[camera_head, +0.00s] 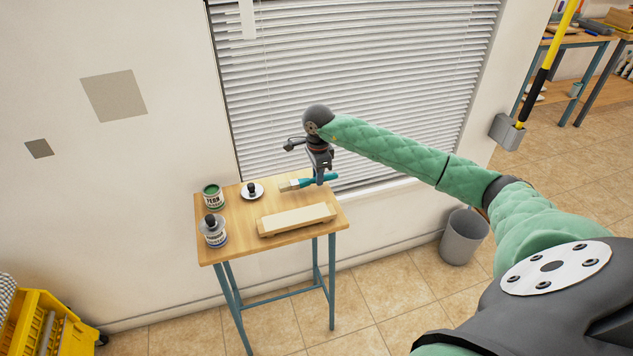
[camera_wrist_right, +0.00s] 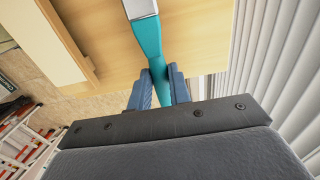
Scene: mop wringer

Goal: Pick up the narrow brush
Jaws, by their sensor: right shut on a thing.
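The narrow brush (camera_head: 303,184) has a teal handle and pale bristles that point left in the head view. My right gripper (camera_head: 320,181) is shut on its handle, above the back right part of the small wooden table (camera_head: 240,225). In the right wrist view the teal handle (camera_wrist_right: 149,50) runs between the blue-grey fingers of my right gripper (camera_wrist_right: 158,82), with a metal ferrule at the top edge. The bristles are out of that view. I cannot tell exactly how high the brush is above the table. My left gripper is not in view.
A pale wooden block or rack (camera_head: 296,220) lies at the table's front right. A green can (camera_head: 213,197), a second can (camera_head: 214,232) and a white dish with a dark knob (camera_head: 252,191) stand left. Window blinds (camera_head: 350,80) are close behind. A grey bin (camera_head: 464,238) stands right.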

